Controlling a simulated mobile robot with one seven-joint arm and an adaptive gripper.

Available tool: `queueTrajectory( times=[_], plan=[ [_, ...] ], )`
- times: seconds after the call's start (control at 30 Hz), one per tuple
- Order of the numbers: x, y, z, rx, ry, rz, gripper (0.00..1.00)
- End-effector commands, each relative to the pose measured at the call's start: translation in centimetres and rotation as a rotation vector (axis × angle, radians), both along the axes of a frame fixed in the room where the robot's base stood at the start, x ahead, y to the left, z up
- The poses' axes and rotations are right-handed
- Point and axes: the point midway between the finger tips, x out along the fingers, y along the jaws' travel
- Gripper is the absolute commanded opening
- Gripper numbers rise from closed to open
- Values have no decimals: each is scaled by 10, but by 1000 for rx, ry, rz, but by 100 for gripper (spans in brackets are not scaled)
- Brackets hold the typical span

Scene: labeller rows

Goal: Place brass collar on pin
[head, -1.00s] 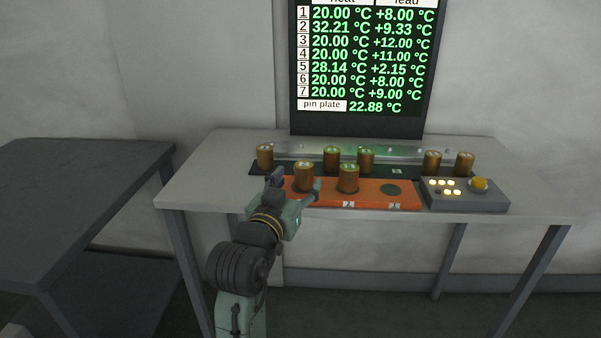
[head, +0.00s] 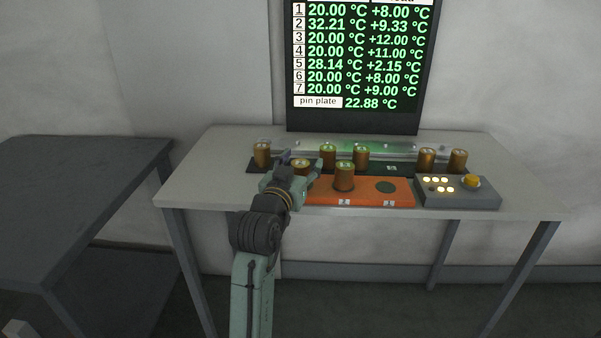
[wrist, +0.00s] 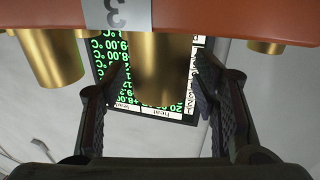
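Several brass collars stand upright on the table. The front left one (head: 300,165) is on the orange plate (head: 360,197), partly hidden by my gripper (head: 301,160) in the head view. The wrist view is upside down. There this collar (wrist: 163,72) is between the fingers of my open gripper (wrist: 158,100), with a gap visible on both sides. A second brass collar (head: 344,177) stands to its right on the orange plate, next to a bare dark round spot (head: 386,187). No bare pin can be made out.
More collars stand in the back row on a dark strip, one at far left (head: 262,154) and one at far right (head: 458,160). A grey button box (head: 457,196) sits at right. A temperature display (head: 355,122) stands behind. A dark table (head: 85,165) is at left.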

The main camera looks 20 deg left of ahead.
Motion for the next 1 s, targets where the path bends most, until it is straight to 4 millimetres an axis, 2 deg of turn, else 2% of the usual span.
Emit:
queueTrajectory(
  times=[0.07,0.73,1.0],
  plan=[
    [0,0,0,0,0,0,47],
    [0,0,0,0,0,0,3],
    [0,0,1,0,-1,0,0]
  ],
)
